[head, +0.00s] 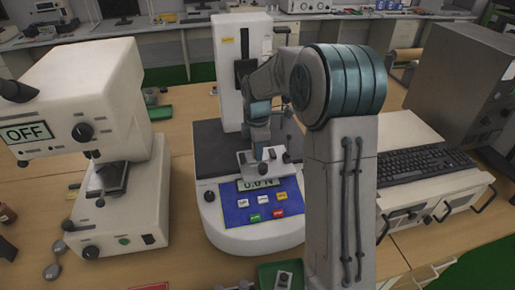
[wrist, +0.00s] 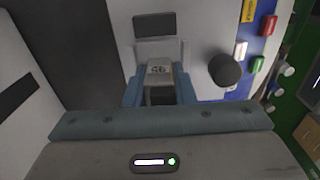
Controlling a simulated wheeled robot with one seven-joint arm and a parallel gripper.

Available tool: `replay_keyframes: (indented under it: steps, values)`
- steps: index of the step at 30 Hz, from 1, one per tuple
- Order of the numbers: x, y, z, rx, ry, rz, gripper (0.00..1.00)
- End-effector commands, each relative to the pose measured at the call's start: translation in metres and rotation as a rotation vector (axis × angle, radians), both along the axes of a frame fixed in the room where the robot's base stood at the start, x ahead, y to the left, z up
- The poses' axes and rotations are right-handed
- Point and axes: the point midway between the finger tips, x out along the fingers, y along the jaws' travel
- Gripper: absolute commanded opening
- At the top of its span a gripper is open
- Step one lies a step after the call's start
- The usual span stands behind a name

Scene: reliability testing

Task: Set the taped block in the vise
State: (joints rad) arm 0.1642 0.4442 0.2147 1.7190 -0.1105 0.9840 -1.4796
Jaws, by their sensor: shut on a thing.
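The taped block (wrist: 158,71) shows between the two blue fingers of my gripper (wrist: 158,84) in the wrist view. It is light grey with a dark lower part, and the fingers are shut on it. Just beyond it is a pale grey vise-like fixture (wrist: 160,46) with a dark block behind. I cannot tell whether the block touches it. In the head view my gripper (head: 259,143) points down over the front of the test machine (head: 237,229), close to the grey vise (head: 250,168). The arm hides the block there.
The machine's front has a display, coloured buttons and a dark knob (wrist: 224,69). A white device reading OFF (head: 110,90) stands left. A keyboard (head: 425,162) lies right, beside a large grey cabinet (head: 460,75). A green tray (head: 281,275) lies in front.

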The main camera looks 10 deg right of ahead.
Motion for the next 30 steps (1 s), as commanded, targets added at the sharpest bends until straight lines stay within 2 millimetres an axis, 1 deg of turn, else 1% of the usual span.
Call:
replay_keyframes:
  steps: [5,9,10,12,20,23,26,29,30]
  values:
    - [0.000,0.000,0.001,0.000,-0.002,0.000,0.00]
    - [0.000,0.000,-0.003,0.000,-0.002,0.000,0.00]
    - [0.000,0.000,-0.002,0.000,-0.001,0.000,0.28]
    - [0.000,0.000,-0.002,0.000,-0.001,0.000,0.45]
    - [0.000,0.000,-0.001,0.000,-0.001,0.000,0.45]
    - [0.001,0.000,0.003,-0.001,-0.003,0.000,0.45]
    - [0.001,0.000,0.016,-0.001,-0.006,0.000,0.45]
    - [0.001,0.000,0.036,-0.001,-0.008,0.001,0.45]
    - [0.001,0.000,0.045,-0.001,-0.007,0.000,0.45]
